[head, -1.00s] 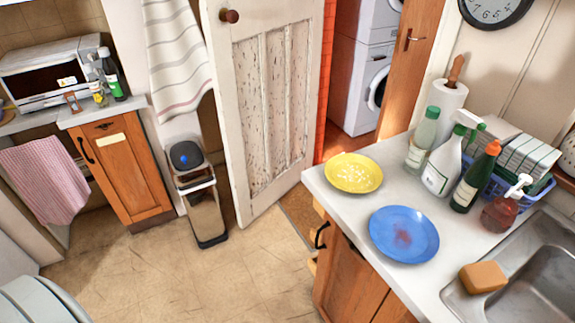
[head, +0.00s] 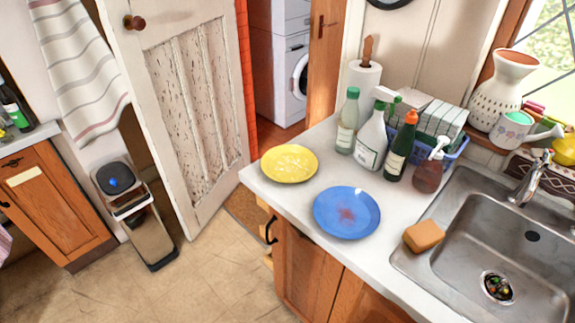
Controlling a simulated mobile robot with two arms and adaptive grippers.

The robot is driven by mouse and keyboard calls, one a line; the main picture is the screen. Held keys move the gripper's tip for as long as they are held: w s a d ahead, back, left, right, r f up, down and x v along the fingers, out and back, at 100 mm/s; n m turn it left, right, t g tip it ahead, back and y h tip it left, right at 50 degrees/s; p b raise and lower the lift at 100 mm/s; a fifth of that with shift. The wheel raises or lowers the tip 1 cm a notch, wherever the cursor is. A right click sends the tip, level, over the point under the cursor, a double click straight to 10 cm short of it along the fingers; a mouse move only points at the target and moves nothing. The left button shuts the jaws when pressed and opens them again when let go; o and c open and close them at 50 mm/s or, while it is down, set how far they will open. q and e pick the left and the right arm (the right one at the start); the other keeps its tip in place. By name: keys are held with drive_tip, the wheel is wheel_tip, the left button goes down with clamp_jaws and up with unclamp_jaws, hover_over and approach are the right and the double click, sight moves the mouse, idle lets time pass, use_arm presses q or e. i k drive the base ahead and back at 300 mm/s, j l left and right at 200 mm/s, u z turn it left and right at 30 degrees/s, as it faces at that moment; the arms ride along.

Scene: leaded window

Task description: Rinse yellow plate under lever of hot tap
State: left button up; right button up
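The yellow plate (head: 289,163) lies on the worktop near its left end, with pale marks on its surface. A silver tap (head: 526,180) stands at the back of the metal sink (head: 467,258), on the right. Only one tap shows clearly, and I cannot tell whether its lever is for hot water. No water is seen running. Neither of my grippers is in view.
A blue plate (head: 347,212) with a reddish stain lies between the yellow plate and the sink. An orange sponge (head: 423,235) sits at the sink's left edge. Several bottles (head: 371,139) and a blue basket (head: 452,150) stand behind. Floor in front is clear.

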sight(547, 155)
drive_tip(key=z, duration=1.55)
drive_tip(key=k+u, duration=0.1)
drive_tip(key=u, duration=0.3)
